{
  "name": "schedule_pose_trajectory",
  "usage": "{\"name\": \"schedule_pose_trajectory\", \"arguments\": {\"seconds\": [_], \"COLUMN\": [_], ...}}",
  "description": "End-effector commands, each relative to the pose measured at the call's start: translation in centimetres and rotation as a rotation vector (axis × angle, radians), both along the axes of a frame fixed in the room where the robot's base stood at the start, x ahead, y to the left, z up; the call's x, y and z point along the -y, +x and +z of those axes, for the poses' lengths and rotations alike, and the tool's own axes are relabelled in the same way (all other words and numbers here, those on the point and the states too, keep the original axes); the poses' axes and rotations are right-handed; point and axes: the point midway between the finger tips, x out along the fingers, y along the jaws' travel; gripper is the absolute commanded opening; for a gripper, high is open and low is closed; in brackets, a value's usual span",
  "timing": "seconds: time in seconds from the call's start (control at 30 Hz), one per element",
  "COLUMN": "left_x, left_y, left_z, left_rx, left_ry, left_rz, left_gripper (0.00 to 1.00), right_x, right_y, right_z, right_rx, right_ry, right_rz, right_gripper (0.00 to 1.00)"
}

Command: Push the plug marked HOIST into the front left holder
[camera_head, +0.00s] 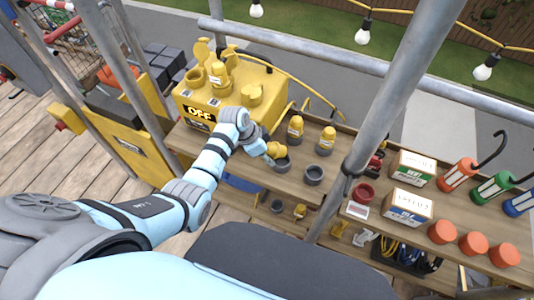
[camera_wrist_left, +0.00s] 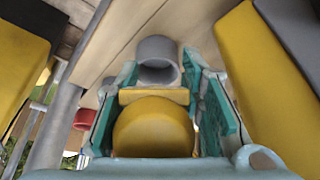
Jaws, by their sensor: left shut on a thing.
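My left gripper (camera_head: 268,156) is shut on a yellow plug (camera_head: 277,149), just over or at the front left grey holder (camera_head: 282,164). In the left wrist view, the plug (camera_wrist_left: 153,128) fills the space between the teal fingers, and a grey round holder (camera_wrist_left: 158,50) shows open just past it. I cannot tell whether the plug touches the holder. Its marking is not readable here. The front right holder (camera_head: 314,175) is empty. Two yellow plugs, one back left (camera_head: 295,128) and one back right (camera_head: 327,138), stand in the grey holders behind. My right gripper is not in view.
A yellow box (camera_head: 235,98) marked OFF stands left of the holders. A scaffold pole (camera_head: 383,95) rises to their right. Right of it are a red cup (camera_head: 363,193), cartons (camera_head: 411,168), lanterns (camera_head: 460,174) and orange-red cylinders (camera_head: 472,243). A lower shelf holds small parts.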

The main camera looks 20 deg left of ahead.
Motion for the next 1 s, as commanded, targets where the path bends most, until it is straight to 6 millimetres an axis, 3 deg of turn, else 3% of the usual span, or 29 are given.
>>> {"name": "schedule_pose_trajectory", "arguments": {"seconds": [1.0], "left_x": [0.0], "left_y": [0.0], "left_z": [-2.1], "left_rx": [0.001], "left_ry": [0.0], "left_rz": [0.0], "left_gripper": [0.0], "right_x": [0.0], "right_y": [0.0], "right_z": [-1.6], "right_rx": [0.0], "right_ry": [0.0], "right_rz": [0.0], "right_gripper": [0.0]}}
